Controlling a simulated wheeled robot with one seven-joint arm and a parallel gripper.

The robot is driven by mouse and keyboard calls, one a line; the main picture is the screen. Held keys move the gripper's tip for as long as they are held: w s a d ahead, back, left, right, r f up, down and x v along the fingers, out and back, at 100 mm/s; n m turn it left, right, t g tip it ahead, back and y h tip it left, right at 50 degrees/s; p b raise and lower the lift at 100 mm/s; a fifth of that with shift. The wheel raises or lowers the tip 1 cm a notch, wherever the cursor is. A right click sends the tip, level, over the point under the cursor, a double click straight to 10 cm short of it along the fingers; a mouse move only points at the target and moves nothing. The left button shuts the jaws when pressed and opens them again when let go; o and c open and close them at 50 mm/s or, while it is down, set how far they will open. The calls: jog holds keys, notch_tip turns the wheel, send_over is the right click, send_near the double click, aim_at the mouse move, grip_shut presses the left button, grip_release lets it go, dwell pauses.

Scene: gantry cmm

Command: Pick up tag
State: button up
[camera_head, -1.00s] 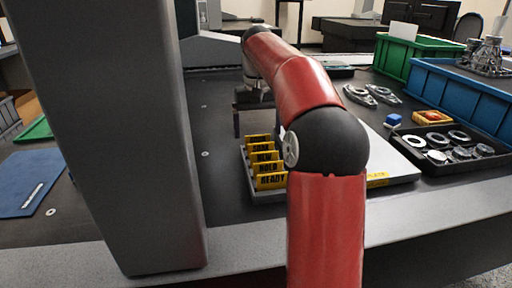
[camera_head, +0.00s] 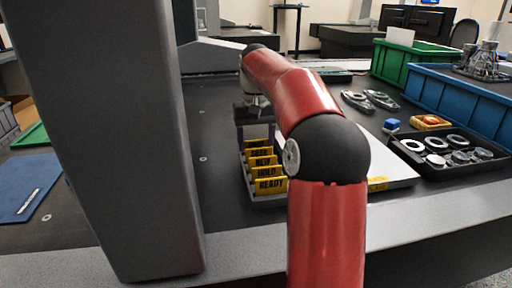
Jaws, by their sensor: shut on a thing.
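Several yellow tags with black lettering stand upright in a row in a grey tray (camera_head: 272,201). The front one reads READY (camera_head: 270,186), and the one behind it reads HOLD (camera_head: 266,173). My gripper (camera_head: 256,139) is at the far end of the row, with its fingers down around the rearmost tag (camera_head: 259,143). It is shut on that tag, which still appears level with the row. The contact itself is small and partly hidden. My red arm covers the right side of the tags and part of the tray.
A grey column fills the left. The dark table left of the tags is clear.

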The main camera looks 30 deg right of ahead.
notch_tip(320, 180, up, 14)
jog(key=p, duration=0.3)
jog(key=shift+r, duration=0.25)
dwell(0.3)
dwell(0.5)
